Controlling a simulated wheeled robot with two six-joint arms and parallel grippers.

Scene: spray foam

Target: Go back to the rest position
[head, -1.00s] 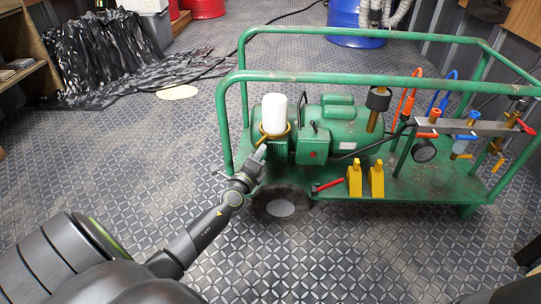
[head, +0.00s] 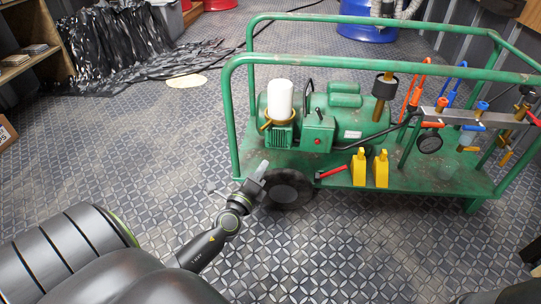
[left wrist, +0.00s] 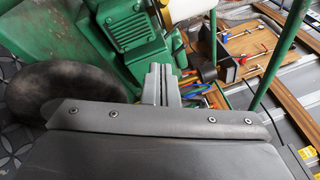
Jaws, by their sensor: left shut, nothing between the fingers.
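My left gripper (head: 262,169) is in front of the green cart, near its black wheel (head: 290,190), at the cart's near left corner. Its fingers are together and hold nothing. In the left wrist view the closed fingers (left wrist: 161,85) point toward the green machine (left wrist: 125,25), with the wheel (left wrist: 60,92) to their left. My right gripper is not in view.
The green cart (head: 345,176) carries the machine (head: 318,130) with a white cylinder (head: 280,97), two yellow blocks (head: 369,168) and a tool rack (head: 470,117). Black sheeting (head: 110,45) lies at the back left. The patterned floor left of the cart is clear.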

